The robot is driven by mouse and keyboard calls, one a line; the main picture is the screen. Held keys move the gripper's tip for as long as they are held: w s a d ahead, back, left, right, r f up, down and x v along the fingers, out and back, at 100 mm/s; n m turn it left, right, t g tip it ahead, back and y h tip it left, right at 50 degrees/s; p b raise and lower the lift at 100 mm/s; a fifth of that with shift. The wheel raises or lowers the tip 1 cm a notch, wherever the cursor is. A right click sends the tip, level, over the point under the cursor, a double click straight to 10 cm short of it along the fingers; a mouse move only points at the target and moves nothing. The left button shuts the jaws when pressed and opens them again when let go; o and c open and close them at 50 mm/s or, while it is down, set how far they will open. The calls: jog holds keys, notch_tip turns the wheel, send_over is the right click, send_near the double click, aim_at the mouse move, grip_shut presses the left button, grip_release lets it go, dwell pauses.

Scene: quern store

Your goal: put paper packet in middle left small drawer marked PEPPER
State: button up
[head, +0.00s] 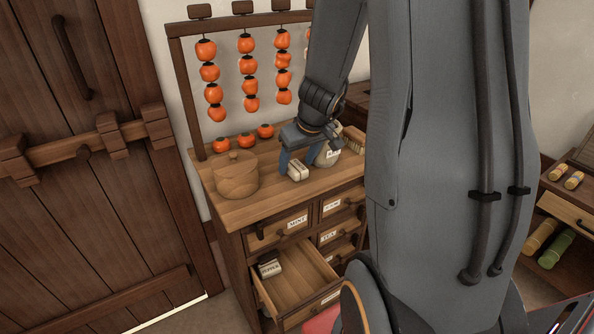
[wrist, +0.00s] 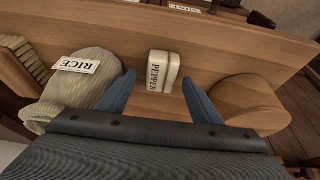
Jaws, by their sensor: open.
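A small pale paper packet (wrist: 158,73) labelled PEPPER stands on the cabinet top; in the head view the packet (head: 298,172) is just below my gripper (head: 297,162). In the wrist view my gripper (wrist: 159,82) is open, and the packet lies in line with the gap between its fingers, apart from both. A left drawer (head: 300,277) below the top row is pulled out. A small pale block with a dark-lettered label (head: 269,268) is in its back left corner. The label on the drawer front (head: 330,297) is too small to read.
A round wooden lidded pot (head: 237,175) stands left of the packet. A grey sack labelled RICE (wrist: 88,82) stands on its other side, with a brush (head: 354,138) beyond. Persimmon strings (head: 247,75) hang from a rack behind. My arm hides part of the cabinet's right side.

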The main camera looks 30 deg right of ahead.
jog(key=shift+w+f, duration=0.3)
jog(key=shift+f, duration=0.3)
jog(key=c, duration=1.2)
jog(key=shift+r, duration=0.1)
